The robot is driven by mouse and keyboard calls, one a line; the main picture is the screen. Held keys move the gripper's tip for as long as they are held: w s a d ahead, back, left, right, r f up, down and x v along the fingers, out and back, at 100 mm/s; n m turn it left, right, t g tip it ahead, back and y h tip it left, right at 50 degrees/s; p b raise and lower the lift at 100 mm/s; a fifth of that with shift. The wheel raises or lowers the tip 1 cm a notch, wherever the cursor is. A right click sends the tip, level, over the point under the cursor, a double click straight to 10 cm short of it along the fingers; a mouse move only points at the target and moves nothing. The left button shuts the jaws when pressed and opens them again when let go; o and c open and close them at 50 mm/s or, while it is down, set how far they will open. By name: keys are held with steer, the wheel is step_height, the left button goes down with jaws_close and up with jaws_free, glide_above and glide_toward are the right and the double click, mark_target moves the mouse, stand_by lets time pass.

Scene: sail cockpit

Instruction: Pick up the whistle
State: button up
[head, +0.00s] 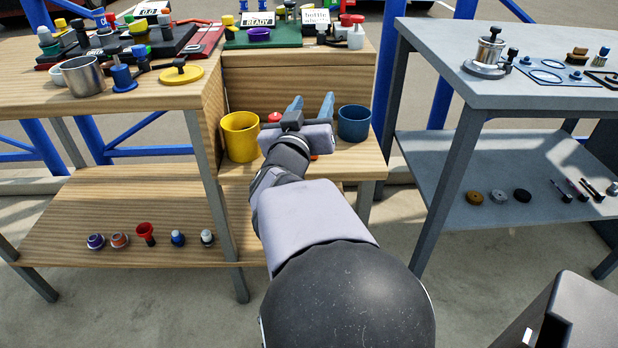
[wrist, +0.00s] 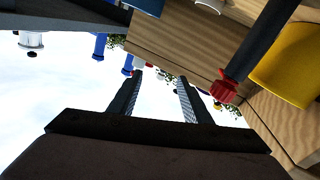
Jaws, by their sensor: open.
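I cannot make out a whistle for certain in either view. A small red item (head: 274,117) shows beside the yellow cup, partly behind my gripper, and a bit of orange (head: 313,157) shows just below the gripper; their shapes are too hidden to name. My gripper (head: 311,104) is open and empty, over the low wooden shelf between the yellow cup (head: 240,137) and the blue cup (head: 354,122). In the wrist view the two fingers (wrist: 160,80) stand apart with nothing between them, and a red ridged piece (wrist: 224,90) lies right of them.
The wooden bench (head: 120,93) at left holds a metal mug (head: 82,76) and a yellow disc (head: 181,76). Several small items line its lower shelf (head: 100,205). A grey table (head: 465,92) stands at right. A raised wooden block (head: 298,80) backs the low shelf.

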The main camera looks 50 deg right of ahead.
steer(key=a+f+y+b, duration=0.1)
steer(key=f, duration=0.3)
steer(key=a+f+m+b, duration=0.1)
steer(key=f, duration=0.3)
steer(key=s+a+f+y+b, duration=0.1)
steer(key=f, duration=0.3)
steer(key=shift+a+f+m+y, duration=0.1)
steer(key=shift+m+y, duration=0.2)
steer(key=shift+m, duration=0.1)
steer(key=shift+w+d+p, duration=0.25)
steer(key=shift+d+p, duration=0.15)
steer(key=shift+p, duration=0.25)
steer(key=shift+w+d+p, duration=0.4)
steer(key=shift+d+p, duration=0.2)
steer(key=shift+p, duration=0.2)
steer(key=shift+b+x, duration=0.45)
steer(key=shift+x, duration=0.45)
steer(key=shift+w+d+f, duration=0.15)
steer(key=shift+w+d, duration=0.1)
steer(key=shift+d, duration=0.05)
steer(key=c, duration=0.8)
